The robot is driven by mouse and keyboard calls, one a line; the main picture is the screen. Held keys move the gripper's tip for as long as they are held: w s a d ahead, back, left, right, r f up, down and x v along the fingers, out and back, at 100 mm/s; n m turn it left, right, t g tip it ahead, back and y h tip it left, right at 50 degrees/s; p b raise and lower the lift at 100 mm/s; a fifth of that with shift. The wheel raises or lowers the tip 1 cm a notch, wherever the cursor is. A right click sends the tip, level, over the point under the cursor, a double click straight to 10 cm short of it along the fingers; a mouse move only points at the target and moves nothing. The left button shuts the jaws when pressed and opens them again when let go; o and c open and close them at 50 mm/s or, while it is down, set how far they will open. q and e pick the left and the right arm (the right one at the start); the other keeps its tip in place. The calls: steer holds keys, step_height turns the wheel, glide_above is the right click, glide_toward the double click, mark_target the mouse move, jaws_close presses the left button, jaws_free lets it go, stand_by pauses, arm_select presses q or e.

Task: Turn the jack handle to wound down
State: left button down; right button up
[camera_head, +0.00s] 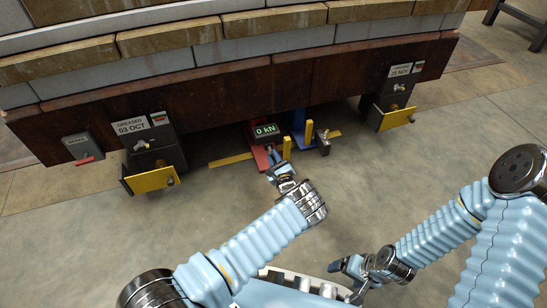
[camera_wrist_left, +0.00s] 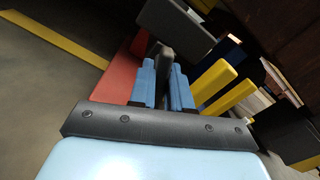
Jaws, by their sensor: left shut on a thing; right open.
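A red jack (camera_head: 262,158) stands on the floor under the brown beam, below a display (camera_head: 265,130) that reads 0 kN. A blue jack part (camera_head: 298,128) stands to its right. My left gripper (camera_head: 279,166) reaches the front of the red jack. In the left wrist view, its two blue fingers (camera_wrist_left: 166,82) are shut on a dark upright bar, the jack handle (camera_wrist_left: 166,58). The red jack body (camera_wrist_left: 118,75) is just left of the fingers there. The handle's lower part is hidden by the fingers. My right gripper (camera_head: 345,265) is open and empty, low over the floor, away from the jack.
Yellow bars (camera_head: 287,148) stand close right of the jack; a yellow strip (camera_head: 230,160) lies on the floor to its left. Black supports with yellow plates (camera_head: 152,180) (camera_head: 397,118) flank it. The brown beam (camera_head: 215,95) overhangs. Open floor lies in front.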

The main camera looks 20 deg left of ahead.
arm_select(q)
steer(key=n+p, duration=0.1)
steer(key=n, duration=0.5)
steer(key=n+p, duration=0.1)
steer(key=n, duration=0.5)
steer(key=shift+n, duration=0.4)
stand_by(0.3)
steer(key=c, duration=1.1)
jaws_free()
steer(key=shift+s+d, duration=0.2)
steer(key=shift+s, duration=0.05)
steer(key=shift+p+v, duration=1.65)
steer(key=shift+v, duration=4.95)
